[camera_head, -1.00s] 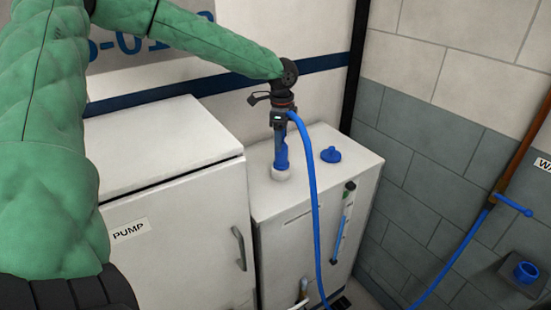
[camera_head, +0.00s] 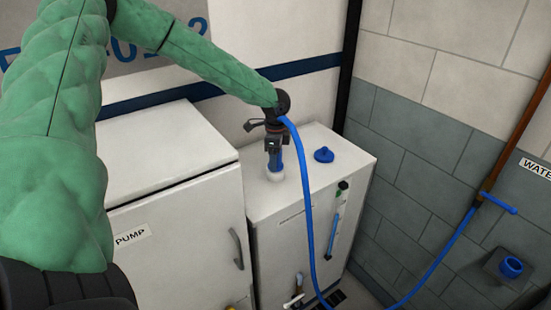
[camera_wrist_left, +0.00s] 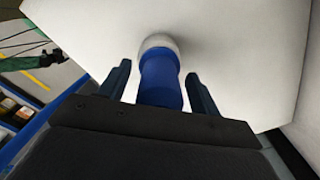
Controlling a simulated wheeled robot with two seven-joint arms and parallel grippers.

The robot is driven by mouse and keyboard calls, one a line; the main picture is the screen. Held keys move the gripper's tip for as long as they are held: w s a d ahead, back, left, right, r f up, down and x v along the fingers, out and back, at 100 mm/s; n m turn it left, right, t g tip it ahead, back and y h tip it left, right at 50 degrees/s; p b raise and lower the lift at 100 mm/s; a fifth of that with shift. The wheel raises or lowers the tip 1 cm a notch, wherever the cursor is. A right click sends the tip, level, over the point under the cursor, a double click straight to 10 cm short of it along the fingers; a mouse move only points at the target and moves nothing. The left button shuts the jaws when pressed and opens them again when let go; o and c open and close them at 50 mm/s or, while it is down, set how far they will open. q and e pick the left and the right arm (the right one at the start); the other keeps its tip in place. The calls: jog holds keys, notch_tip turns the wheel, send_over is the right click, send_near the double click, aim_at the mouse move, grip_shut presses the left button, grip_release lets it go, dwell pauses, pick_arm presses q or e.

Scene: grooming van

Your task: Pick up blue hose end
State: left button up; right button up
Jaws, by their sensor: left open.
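The blue hose end (camera_head: 277,163) stands upright in a white collar on top of the white tank (camera_head: 310,178). Its upper part is hidden by my left gripper (camera_head: 274,146) in the head view. In the left wrist view the blue hose end (camera_wrist_left: 160,82) shows between the two fingers of my left gripper (camera_wrist_left: 159,70), with a gap on each side. The gripper is open, pointing down from above. The blue hose (camera_head: 306,200) runs from near the gripper down the tank's front. My right gripper is not in view.
A blue cap (camera_head: 324,154) lies on the tank top, right of the hose end. The white pump cabinet (camera_head: 170,150) stands close on the left.

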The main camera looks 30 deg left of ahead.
pick_arm(q)
jog(key=shift+c, duration=0.2)
jog(key=c, duration=1.1)
jog(key=shift+c, duration=0.8)
jog(key=shift+r, duration=0.1)
